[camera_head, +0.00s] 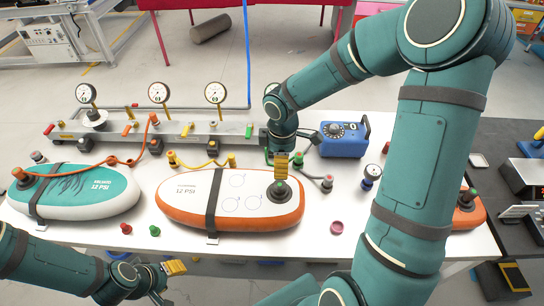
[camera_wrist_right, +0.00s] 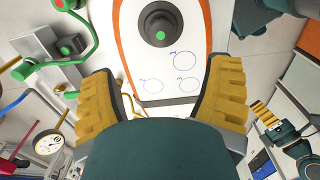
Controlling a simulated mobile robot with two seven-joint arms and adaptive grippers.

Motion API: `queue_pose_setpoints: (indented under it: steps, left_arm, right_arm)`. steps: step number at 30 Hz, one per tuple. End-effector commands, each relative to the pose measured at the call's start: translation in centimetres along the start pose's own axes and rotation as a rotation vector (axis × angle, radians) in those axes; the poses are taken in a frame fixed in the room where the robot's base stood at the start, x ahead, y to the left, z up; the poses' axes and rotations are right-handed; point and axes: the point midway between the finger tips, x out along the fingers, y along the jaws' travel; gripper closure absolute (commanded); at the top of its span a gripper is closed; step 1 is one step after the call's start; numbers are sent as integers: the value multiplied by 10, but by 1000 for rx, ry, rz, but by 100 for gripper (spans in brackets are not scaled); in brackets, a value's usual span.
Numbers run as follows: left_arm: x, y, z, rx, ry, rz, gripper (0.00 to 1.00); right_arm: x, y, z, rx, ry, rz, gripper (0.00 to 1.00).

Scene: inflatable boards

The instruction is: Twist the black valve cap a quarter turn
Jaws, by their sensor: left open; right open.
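The black valve cap (camera_head: 280,195) with a green centre sits on the right end of the white, orange-rimmed board (camera_head: 180,214). In the right wrist view the cap (camera_wrist_right: 158,20) is at the top centre, ahead of the spread fingers and not between them. My right gripper (camera_head: 283,160) is open and empty above the board, just behind the cap in the head view; its yellow fingers (camera_wrist_right: 160,78) frame the board's printed circles. My left gripper (camera_head: 172,268) is open at the table's front edge, well away from the cap.
A teal-rimmed board (camera_head: 115,203) lies at left. A gauge manifold (camera_head: 205,130) with hoses runs behind. A blue box (camera_head: 343,139) stands behind right. Loose red (camera_head: 125,229) and green (camera_head: 154,231) caps and a pink ring (camera_head: 337,227) lie in front. My right arm hides part of the right side.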

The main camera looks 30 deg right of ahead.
Motion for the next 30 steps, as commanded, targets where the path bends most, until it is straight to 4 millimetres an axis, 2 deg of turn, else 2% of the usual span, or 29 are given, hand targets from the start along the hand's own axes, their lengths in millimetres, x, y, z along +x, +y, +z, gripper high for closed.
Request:
queue_pose_setpoints:
  steps: [12, 18, 24, 30]
  left_arm:
    - [12, -4, 2, 0, 0, -2, 53]
    - [17, -6, 2, 0, 0, -3, 53]
    - [20, -7, 2, -1, 1, -4, 53]
    - [20, -7, 2, -1, 1, -4, 53]
  right_arm:
    - [76, -2, -1, 0, 2, -6, 22]
    - [106, -2, -1, 0, 1, -4, 22]
    - [123, -1, -1, 1, 2, -3, 22]
    - [126, -1, -1, 1, 3, -2, 22]
